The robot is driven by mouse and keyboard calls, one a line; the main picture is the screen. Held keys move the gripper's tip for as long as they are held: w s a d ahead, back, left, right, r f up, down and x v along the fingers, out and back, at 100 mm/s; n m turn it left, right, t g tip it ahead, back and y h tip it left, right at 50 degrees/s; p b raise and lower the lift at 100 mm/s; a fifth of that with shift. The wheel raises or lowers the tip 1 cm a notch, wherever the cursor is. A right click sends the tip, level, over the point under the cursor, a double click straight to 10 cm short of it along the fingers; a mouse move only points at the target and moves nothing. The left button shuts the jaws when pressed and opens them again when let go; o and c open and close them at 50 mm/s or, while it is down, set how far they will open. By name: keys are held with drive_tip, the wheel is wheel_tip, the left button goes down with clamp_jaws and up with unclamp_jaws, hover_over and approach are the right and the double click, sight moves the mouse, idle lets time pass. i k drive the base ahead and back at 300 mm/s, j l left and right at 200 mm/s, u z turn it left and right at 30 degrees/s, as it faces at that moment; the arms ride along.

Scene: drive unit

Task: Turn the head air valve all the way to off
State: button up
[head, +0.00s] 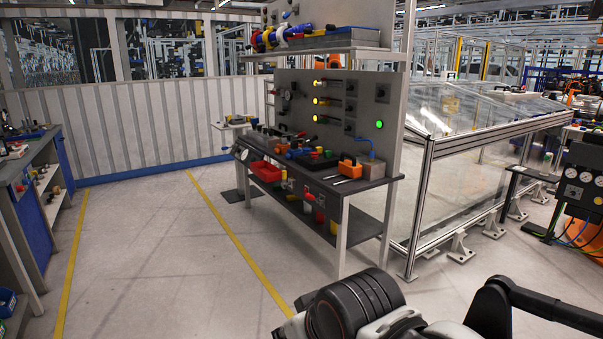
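I cannot single out the head air valve in the head view. Small fittings, some blue and some red, lie on the workbench (378,183), too small to tell apart. A dark panel with round gauges (570,192) and coloured hoses stands at the right edge, partly cut off. Any valve handle there is not clear. Parts of my own arm show at the bottom right, black and white. My gripper's fingertips do not show, so I cannot see it against any valve.
The bench has an upright grey board (365,105) with lit yellow and green lamps. Another bench (62,165) is at left. Open floor (165,255) with yellow lines lies between.

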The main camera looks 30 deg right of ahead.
sight(284, 183)
drive_tip(key=i+l+z, duration=0.2)
drive_tip(key=i+l, duration=0.55)
drive_tip(key=i+l+z, duration=0.15)
drive_tip(key=i+l, duration=0.45)
drive_tip(key=i, duration=0.25)
drive_tip(key=i+l+u, duration=0.5)
drive_tip(key=i+l, duration=1.15)
